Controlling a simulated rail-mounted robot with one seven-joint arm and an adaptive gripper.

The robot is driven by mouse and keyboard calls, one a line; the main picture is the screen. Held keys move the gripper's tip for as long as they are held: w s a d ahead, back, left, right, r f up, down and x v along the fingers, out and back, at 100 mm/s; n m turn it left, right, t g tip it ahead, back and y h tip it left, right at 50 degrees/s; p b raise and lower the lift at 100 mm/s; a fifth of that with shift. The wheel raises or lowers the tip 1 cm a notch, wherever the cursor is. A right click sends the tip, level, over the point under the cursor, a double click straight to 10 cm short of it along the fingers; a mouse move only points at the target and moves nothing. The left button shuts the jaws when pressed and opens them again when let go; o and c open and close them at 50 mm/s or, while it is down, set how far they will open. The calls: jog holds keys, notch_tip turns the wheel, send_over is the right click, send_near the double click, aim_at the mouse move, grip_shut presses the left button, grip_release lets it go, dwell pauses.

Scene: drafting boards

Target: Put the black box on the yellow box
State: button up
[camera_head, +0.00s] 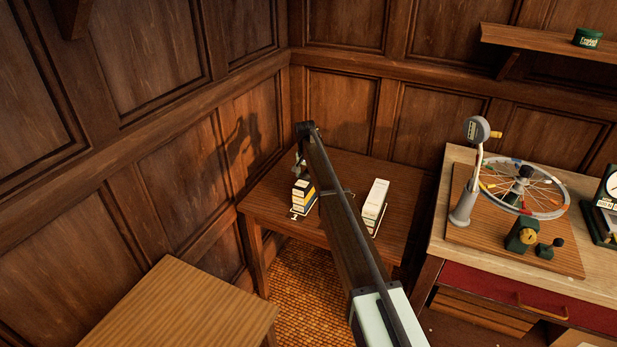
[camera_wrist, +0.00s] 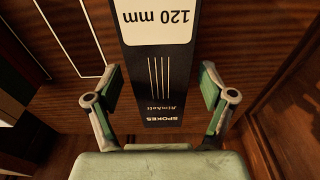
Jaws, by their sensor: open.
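The black box (camera_wrist: 160,95) fills the middle of the wrist view, with a white "120 mm" band and the word "SPOKES" upside down on its face. My gripper (camera_wrist: 160,88) is open, with one finger on each side of the box and gaps visible. In the head view my gripper (camera_head: 299,168) is just above a small stack beside the "1" mark. The stack's top looks black and white, with yellow (camera_head: 303,196) showing below it. The layers are too small to separate surely, and my arm hides part of the table to the right.
White outlines mark the tabletop. Panelled walls rise behind and left. A workbench (camera_head: 435,220) with a spoked wheel (camera_head: 525,188) stands to the right.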

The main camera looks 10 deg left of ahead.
aim_at(307, 177)
notch_tip(307, 177, up, 12)
jog(key=s+b, duration=0.1)
jog(key=b, duration=0.1)
jog(key=shift+s+a, duration=0.2)
jog(key=shift+f, duration=0.1)
